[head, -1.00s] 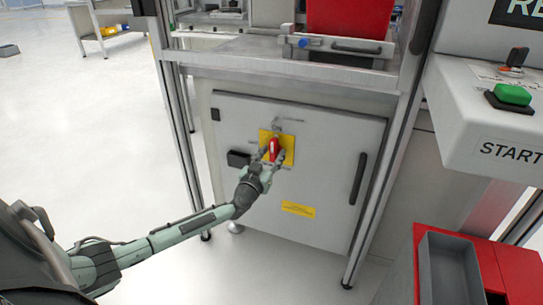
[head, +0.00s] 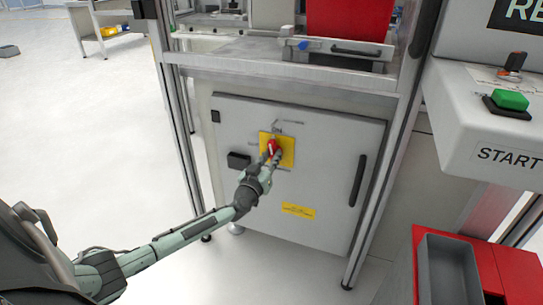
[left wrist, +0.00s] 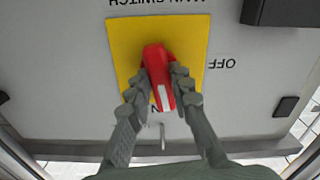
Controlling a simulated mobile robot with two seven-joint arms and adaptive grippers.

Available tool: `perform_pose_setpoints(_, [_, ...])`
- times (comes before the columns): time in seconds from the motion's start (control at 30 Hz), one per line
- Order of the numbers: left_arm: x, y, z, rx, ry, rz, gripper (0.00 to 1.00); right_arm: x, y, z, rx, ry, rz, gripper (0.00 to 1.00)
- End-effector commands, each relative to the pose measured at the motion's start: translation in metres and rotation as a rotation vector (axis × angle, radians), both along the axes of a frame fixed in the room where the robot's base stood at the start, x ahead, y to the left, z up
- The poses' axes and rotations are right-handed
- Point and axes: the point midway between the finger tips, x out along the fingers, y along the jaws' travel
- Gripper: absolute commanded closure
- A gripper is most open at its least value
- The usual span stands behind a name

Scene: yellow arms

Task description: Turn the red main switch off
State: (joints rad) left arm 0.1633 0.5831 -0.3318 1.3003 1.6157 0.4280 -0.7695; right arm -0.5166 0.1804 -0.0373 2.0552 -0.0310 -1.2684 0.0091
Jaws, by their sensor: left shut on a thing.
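The red main switch handle (head: 273,146) sits on a yellow square plate (head: 288,151) on the grey cabinet door. It also shows in the left wrist view (left wrist: 157,70), upside down, as a red handle with a white stripe. The striped end points down, slightly right, toward a partly hidden label ending in N. The label OFF (left wrist: 223,64) is on the right there. My left gripper (head: 271,156) is shut on the handle, one finger on each side, as the left wrist view (left wrist: 159,85) shows. My right gripper is not in view.
The cabinet door (head: 327,143) has a dark handle (head: 358,179) at its right and a dark latch box (head: 238,160) left of the plate. A metal shelf edge (head: 280,66) is above. A green start button (head: 510,100) and red box stand right.

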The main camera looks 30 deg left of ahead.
Motion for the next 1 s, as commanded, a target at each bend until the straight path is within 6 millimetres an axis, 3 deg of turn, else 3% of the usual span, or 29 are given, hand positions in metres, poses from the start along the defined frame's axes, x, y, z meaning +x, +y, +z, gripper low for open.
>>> perform_pose_setpoints(0.5, [-0.001, 0.001, -0.002, -0.471, -0.112, 0.001, 1.00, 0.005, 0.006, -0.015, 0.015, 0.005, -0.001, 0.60])
perform_pose_setpoints(1.0, [-0.001, 0.003, -0.005, -0.931, -0.224, 0.001, 1.00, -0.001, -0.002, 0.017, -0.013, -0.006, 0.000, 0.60])
